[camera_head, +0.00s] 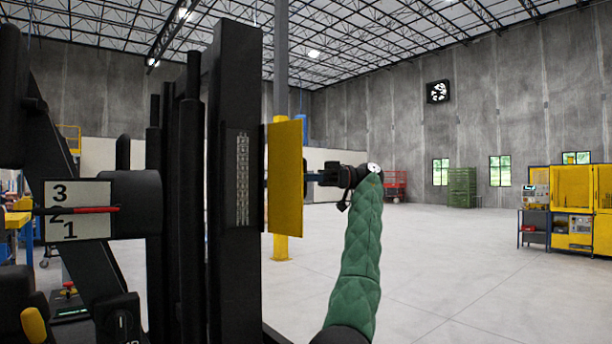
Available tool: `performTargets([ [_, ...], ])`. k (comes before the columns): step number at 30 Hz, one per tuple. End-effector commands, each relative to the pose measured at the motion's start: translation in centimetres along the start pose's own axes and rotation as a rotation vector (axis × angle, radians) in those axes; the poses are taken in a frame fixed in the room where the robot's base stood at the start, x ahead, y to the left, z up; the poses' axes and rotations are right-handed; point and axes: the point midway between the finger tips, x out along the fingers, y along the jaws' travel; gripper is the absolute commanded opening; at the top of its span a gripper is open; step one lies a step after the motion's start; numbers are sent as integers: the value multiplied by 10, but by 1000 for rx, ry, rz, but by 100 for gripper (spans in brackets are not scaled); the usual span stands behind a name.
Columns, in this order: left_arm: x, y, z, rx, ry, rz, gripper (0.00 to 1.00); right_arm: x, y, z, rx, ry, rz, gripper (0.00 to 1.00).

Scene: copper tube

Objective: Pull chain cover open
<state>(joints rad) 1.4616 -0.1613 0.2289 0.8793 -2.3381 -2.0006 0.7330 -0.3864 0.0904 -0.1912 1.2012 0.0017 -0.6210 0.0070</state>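The yellow chain cover (286,176) is a flat upright plate at the right side of a tall black post (228,280). It stands out from the post at an angle. A metal chain (242,180) shows in a slot in the post's face, left of the cover. My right arm, in a green quilted sleeve, comes up from the bottom. My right gripper (308,177) is at the cover's right edge, pointing left. Its fingertips are small and partly hidden by the plate, so I cannot tell whether they grip it. My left gripper is not in view.
A black machine frame fills the left side, with a plate marked 3, 2, 1 (78,194) and a red pointer (85,210). Yellow machines (573,205) stand far right. Red (396,186) and green (462,187) racks stand at the back. The floor right of my arm is clear.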

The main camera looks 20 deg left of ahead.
Motion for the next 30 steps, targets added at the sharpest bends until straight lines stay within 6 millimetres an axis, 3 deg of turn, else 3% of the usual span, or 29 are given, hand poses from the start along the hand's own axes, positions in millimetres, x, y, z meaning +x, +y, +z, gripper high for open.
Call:
performTargets([
  [17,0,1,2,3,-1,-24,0,4,3,4,-2,2,3,36],
  [18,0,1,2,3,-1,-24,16,4,3,4,-2,2,4,36],
  [20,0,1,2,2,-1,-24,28,4,4,4,-2,2,4,36],
  [30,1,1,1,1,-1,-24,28,4,3,3,-2,4,3,36],
])
